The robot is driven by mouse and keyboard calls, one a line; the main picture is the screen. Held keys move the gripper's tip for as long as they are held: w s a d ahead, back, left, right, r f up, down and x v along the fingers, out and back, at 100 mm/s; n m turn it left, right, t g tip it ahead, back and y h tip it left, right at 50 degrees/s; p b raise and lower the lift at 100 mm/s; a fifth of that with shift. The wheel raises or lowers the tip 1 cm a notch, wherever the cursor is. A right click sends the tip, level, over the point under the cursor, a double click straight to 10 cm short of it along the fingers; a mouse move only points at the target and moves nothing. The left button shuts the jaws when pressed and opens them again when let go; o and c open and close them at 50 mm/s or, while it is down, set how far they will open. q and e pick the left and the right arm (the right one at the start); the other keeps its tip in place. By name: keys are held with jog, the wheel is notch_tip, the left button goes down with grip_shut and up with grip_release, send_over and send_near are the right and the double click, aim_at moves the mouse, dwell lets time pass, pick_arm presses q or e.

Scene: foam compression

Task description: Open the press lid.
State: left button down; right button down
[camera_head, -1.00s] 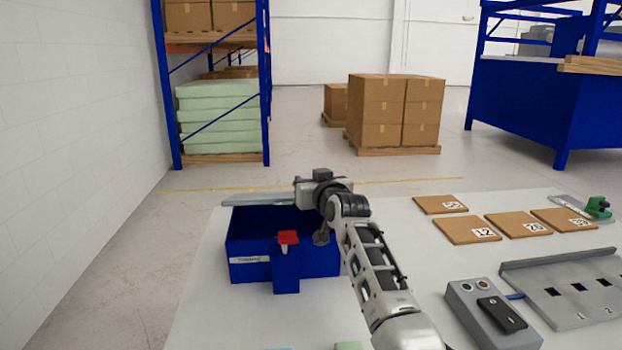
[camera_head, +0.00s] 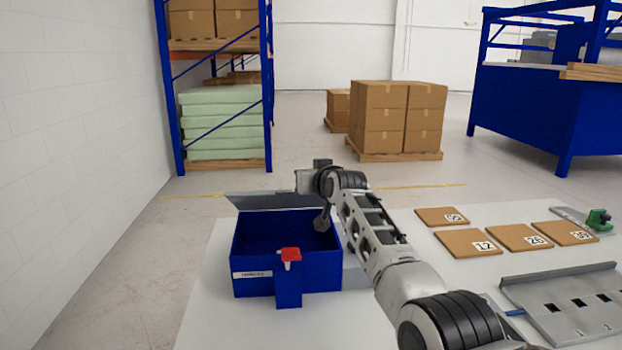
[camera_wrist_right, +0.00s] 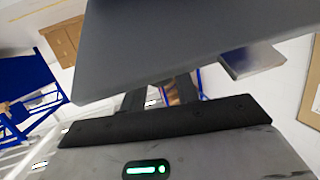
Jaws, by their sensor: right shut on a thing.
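The press is an open-topped blue box (camera_head: 255,286) on the white table, with a small label and a red knob (camera_head: 290,254) on its front. Its grey lid (camera_head: 270,202) stands tilted along the back edge, and the box's inside shows. My right gripper (camera_head: 308,183) is at the lid's right part, shut on it. In the right wrist view the dark grey lid panel (camera_wrist_right: 180,40) fills the upper middle, by the gripper's fingers (camera_wrist_right: 160,95). The fingertips are mostly hidden. My left gripper is not in view.
Numbered brown tiles (camera_head: 505,238) lie on the right of the white table (camera_head: 225,330), with a grey slotted rack (camera_head: 565,300) in front of them and a green device (camera_head: 598,219) behind. Stacked cartons (camera_head: 395,118) and a blue shelf stand beyond. My right arm crosses the table's middle.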

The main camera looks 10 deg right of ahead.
jog(key=c, duration=1.2)
grip_release()
jog(key=shift+d+r, duration=0.15)
jog(key=shift+r, duration=0.35)
jog(key=shift+o, duration=0.7)
jog(key=shift+f, duration=0.25)
jog(key=shift+s, duration=0.1)
jog(key=v, duration=1.6)
jog(key=shift+b, duration=0.35)
